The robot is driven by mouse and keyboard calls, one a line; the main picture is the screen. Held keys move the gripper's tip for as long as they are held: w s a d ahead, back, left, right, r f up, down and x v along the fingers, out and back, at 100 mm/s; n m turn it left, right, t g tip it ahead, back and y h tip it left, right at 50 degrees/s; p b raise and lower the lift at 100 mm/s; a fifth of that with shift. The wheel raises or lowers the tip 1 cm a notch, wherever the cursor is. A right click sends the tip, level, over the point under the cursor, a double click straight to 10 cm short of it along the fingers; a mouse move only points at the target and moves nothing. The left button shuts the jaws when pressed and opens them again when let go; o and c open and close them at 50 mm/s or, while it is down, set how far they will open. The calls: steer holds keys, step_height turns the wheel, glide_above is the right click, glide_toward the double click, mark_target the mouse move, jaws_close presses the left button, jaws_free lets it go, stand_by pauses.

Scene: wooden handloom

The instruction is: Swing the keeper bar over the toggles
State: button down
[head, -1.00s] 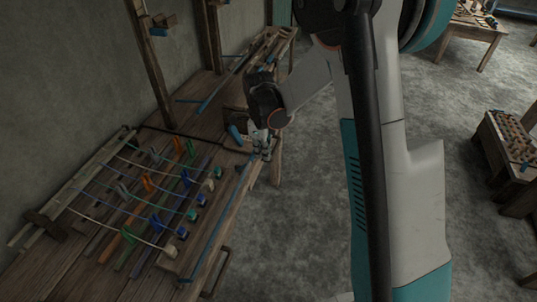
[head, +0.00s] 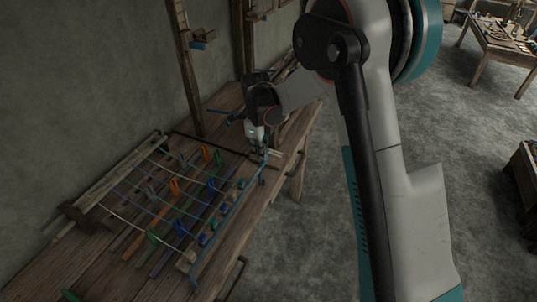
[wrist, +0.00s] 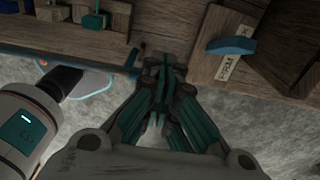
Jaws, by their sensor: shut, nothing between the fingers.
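The keeper bar (head: 217,238) is a long thin blue bar along the right side of the loom bench. It lies close beside the row of toggles, small blue and green pegs such as the blue toggle (head: 204,240).
Several pale cords (head: 130,222) with coloured clips cross the loom. A blue handle (wrist: 230,46) on a labelled wooden block is right of my fingertips in the wrist view. Uprights stand behind the bench.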

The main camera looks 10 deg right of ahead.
steer(key=shift+w+a+f, duration=0.1)
steer(key=shift+w+a, duration=0.2)
steer(key=shift+a, duration=0.15)
steer(key=shift+d, duration=0.1)
stand_by(1.0)
